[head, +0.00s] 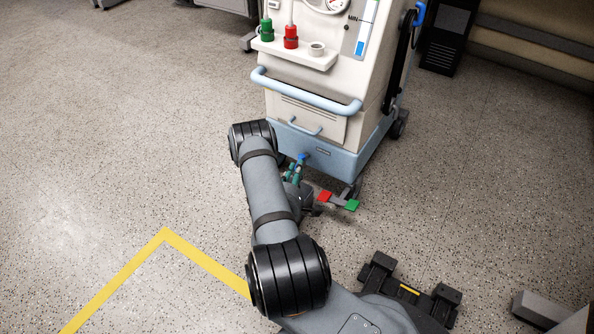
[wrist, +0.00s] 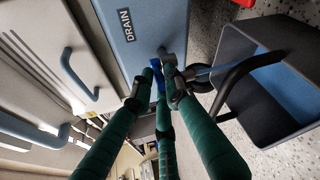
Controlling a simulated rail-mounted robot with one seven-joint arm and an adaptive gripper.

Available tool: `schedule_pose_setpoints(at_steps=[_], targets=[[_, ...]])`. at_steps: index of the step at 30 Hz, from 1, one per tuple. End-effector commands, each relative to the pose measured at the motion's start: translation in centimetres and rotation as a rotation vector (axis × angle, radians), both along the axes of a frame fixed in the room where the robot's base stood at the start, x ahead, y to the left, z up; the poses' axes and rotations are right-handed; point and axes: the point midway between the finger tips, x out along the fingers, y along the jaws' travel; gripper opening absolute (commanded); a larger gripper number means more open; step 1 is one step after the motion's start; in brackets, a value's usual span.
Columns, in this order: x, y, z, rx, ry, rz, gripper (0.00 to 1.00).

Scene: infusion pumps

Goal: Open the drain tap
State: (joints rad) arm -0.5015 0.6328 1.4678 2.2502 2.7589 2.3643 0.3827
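The drain tap (head: 303,157) shows as a small blue handle low on the front of the white and light-blue machine (head: 316,103). In the wrist view the blue tap (wrist: 156,68) sits on a grey fitting below the panel marked DRAIN (wrist: 126,25). My gripper (wrist: 160,74) has long green fingers whose tips come together around the blue handle. The fingers partly hide the handle, and I cannot tell whether they press on it. In the head view my gripper (head: 294,172) is just below the tap, partly hidden by my arm.
A dark open container (wrist: 262,88) stands at the right in the wrist view. A red pedal (head: 325,196) and a green pedal (head: 352,205) are near the machine's base. A light-blue rail (head: 305,92) crosses its front. The floor at the left is clear.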

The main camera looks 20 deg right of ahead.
Motion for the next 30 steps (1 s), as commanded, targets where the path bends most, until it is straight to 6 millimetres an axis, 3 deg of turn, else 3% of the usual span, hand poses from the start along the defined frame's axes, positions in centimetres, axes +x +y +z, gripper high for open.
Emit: schedule_pose_setpoints(at_steps=[9, 20, 30], targets=[[-0.1, 0.0, 0.0, -0.001, 0.003, -0.003, 0.33], [-0.6, 0.4, 0.0, -0.002, 0.005, -0.001, 0.33], [-5.8, 4.2, 1.4, -0.002, 0.009, 0.002, 0.33]])
